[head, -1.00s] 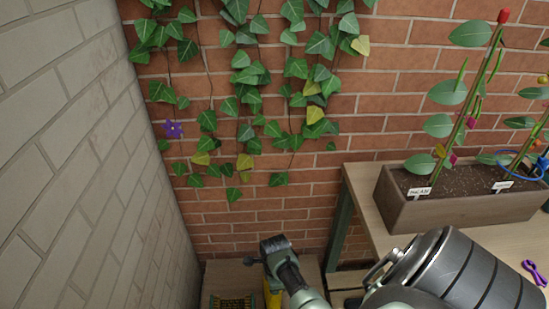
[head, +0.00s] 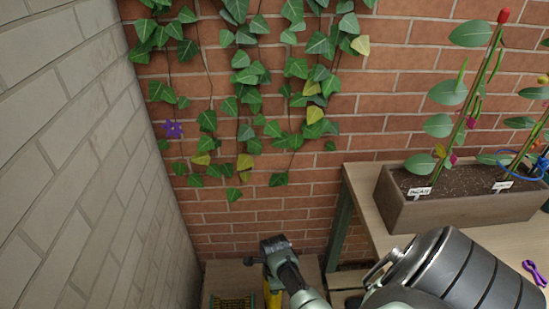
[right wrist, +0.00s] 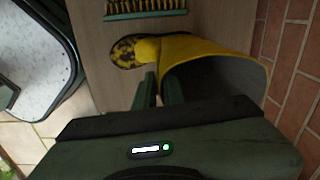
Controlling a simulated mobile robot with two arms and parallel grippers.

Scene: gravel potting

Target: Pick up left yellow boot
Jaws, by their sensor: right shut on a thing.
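A yellow boot (right wrist: 190,48) lies in the right wrist view with its grey-lined opening facing right and its dark patterned sole part at left. In the head view only a sliver of the boot (head: 272,299) shows below my right gripper (head: 274,257). In the right wrist view my right gripper (right wrist: 161,90) has its two dark fingers close together at the boot's rim, shut on the boot's wall. My arm hides part of the boot in the head view. My left gripper is not in view.
A brush-like boot scraper (head: 232,302) sits left of the boot on a wooden surface; it also shows in the right wrist view (right wrist: 146,9). A brick wall (head: 255,215) stands behind, a pale wall (head: 75,170) at left. A table with a planter (head: 430,207) is at right.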

